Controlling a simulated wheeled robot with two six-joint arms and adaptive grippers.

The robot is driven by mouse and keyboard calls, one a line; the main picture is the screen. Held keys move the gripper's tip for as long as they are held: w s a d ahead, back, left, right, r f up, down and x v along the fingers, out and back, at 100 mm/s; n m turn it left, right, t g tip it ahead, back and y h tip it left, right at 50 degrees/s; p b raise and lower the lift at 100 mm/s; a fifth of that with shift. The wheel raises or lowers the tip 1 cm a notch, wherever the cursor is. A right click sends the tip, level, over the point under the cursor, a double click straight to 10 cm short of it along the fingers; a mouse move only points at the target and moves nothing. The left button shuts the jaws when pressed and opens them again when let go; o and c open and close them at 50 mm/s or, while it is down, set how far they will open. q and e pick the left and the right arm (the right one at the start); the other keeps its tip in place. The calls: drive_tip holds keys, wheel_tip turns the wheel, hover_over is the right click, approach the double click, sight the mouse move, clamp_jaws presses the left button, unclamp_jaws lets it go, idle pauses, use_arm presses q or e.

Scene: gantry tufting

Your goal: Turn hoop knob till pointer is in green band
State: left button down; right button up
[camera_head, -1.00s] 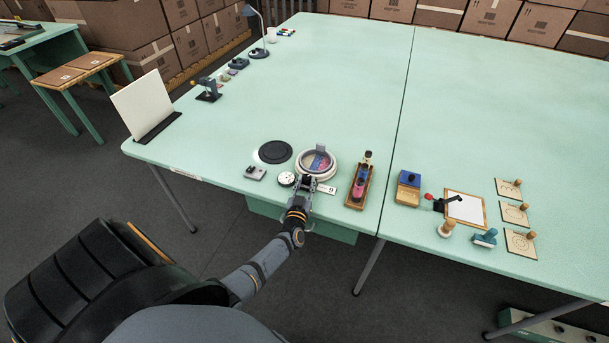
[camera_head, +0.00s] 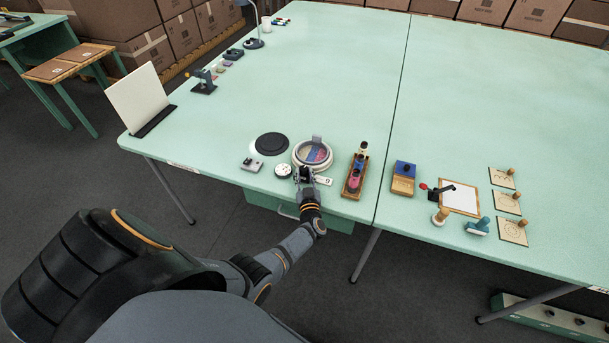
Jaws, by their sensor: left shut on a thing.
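The round hoop (camera_head: 326,163) has a pale rim and a blue and pink patterned face, and it lies near the table's front edge. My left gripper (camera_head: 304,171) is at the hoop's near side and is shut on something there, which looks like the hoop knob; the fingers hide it. A small white round dial (camera_head: 283,170) lies just left of the gripper. I cannot make out the pointer or the green band at this size. My right gripper is not in view.
A black disc (camera_head: 271,144) and a small grey switch box (camera_head: 252,165) lie left of the hoop. A wooden tray (camera_head: 348,190) with coloured spools stands to its right, then a blue-topped box (camera_head: 403,179) and stamps.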

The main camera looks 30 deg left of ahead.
use_arm(q)
drive_tip(key=c, duration=1)
unclamp_jaws()
drive_tip(key=v, duration=1.2)
